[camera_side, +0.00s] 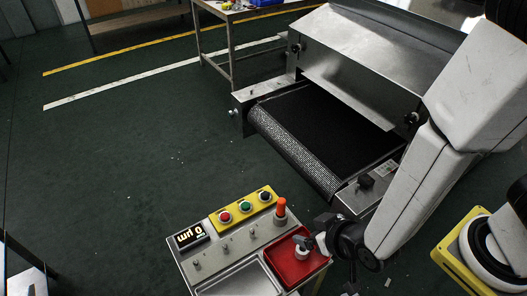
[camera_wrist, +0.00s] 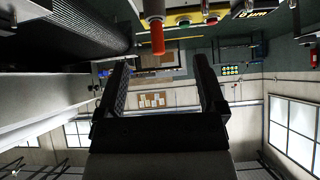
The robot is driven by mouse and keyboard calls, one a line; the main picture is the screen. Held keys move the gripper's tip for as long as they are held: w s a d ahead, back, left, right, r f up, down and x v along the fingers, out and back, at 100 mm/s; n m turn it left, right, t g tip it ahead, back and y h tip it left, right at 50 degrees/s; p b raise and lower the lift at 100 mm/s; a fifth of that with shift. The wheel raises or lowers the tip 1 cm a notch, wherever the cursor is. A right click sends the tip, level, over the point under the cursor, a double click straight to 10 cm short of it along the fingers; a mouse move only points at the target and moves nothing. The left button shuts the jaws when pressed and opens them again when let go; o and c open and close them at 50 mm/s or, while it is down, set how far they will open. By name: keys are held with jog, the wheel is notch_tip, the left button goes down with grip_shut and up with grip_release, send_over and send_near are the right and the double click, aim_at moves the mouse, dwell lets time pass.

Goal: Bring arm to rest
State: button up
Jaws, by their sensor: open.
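My gripper (camera_side: 328,228) hangs at the lower right of the side view, beside the control stand. In the wrist view my gripper (camera_wrist: 162,62) shows two dark parallel fingers, spread apart, with nothing between them. An orange-tipped post (camera_side: 281,208) stands on the panel close to the gripper in the side view. In the wrist view this orange tip (camera_wrist: 158,42) appears ahead, between the fingers in line of sight. My arm partly covers the right side of the side view.
The control stand carries a yellow button box (camera_side: 243,206), a lit display (camera_side: 188,236) and a red tray (camera_side: 291,264) holding a small grey-and-white item (camera_side: 304,247). The tunnel dryer's black belt (camera_side: 320,122) lies behind. Green floor (camera_side: 110,180) is open at left.

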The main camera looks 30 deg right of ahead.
jog(key=w+d+r+g, duration=0.1)
jog(key=d+r+g, duration=0.2)
jog(key=d, duration=0.6)
jog(key=w+d+r+g, duration=0.2)
jog(key=d+r, duration=0.4)
jog(key=d, duration=0.4)
jog(key=shift+d+r+g, duration=0.2)
jog(key=shift+d+g, duration=0.05)
jog(key=shift+g, duration=0.35)
jog(key=shift+w, duration=0.1)
dwell(0.5)
